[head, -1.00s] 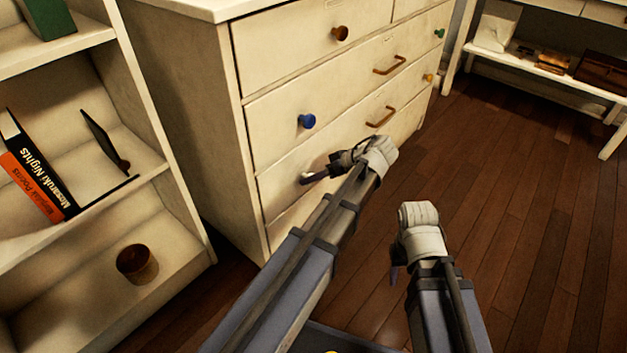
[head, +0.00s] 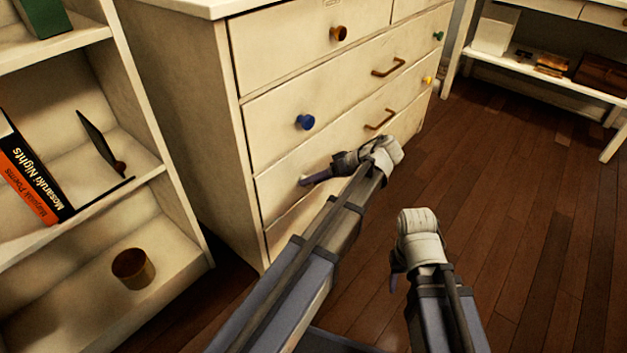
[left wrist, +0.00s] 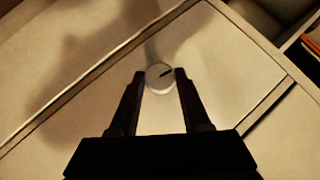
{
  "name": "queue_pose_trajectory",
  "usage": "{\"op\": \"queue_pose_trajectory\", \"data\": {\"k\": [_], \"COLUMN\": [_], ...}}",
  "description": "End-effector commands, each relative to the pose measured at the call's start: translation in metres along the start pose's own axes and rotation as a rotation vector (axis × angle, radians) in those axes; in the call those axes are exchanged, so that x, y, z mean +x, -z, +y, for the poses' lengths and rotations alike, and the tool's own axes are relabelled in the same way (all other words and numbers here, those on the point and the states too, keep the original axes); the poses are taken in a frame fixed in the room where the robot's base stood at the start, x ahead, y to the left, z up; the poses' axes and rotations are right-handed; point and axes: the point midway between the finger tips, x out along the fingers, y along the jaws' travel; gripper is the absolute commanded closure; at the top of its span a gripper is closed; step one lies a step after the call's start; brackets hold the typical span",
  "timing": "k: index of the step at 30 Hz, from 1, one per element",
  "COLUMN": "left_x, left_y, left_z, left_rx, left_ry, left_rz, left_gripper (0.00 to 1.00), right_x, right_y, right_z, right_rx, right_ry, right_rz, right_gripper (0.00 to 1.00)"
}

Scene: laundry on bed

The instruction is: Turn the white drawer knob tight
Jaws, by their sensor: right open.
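The white drawer knob (left wrist: 160,74) has a short dark mark on its face and sits on a cream drawer front in the left wrist view. My left gripper (left wrist: 160,77) has one finger on each side of it, with no clear gap, so it looks shut on the knob. In the head view my left gripper (head: 308,181) reaches the third drawer down, and only a pale bit of the knob shows at its fingertips. My right gripper (head: 394,281) is open and empty over the floor, its fingers mostly hidden by its own wrist.
The cream dresser (head: 180,100) also has a blue knob (head: 305,122), a brown knob (head: 339,33) and bar handles. A shelf (head: 185,220) with books and a brown cup (head: 133,268) stands left. The wooden floor (head: 520,200) to the right is clear.

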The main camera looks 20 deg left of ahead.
Motion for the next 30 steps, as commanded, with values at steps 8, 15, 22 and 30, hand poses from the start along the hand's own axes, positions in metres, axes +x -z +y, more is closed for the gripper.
{"op": "queue_pose_trajectory", "data": {"k": [8,15,22,30], "left_x": [0.000,-0.001,-0.017,-0.061], "left_y": [0.000,0.001,0.003,0.004], "left_z": [0.000,0.000,-0.001,-0.002], "left_rx": [-0.001,-0.001,-0.001,0.000], "left_ry": [0.000,0.000,0.000,-0.001], "left_rz": [0.001,0.001,0.001,0.003], "left_gripper": [0.24,0.24,0.24,0.24], "right_x": [0.000,-0.001,-0.012,-0.038], "right_y": [0.000,0.000,-0.001,-0.002], "right_z": [0.000,0.000,0.001,0.004], "right_rx": [0.000,0.000,0.000,0.000], "right_ry": [0.000,0.000,0.000,0.000], "right_rz": [0.000,0.000,0.000,0.000], "right_gripper": [0.50,0.50,0.50,0.50]}}
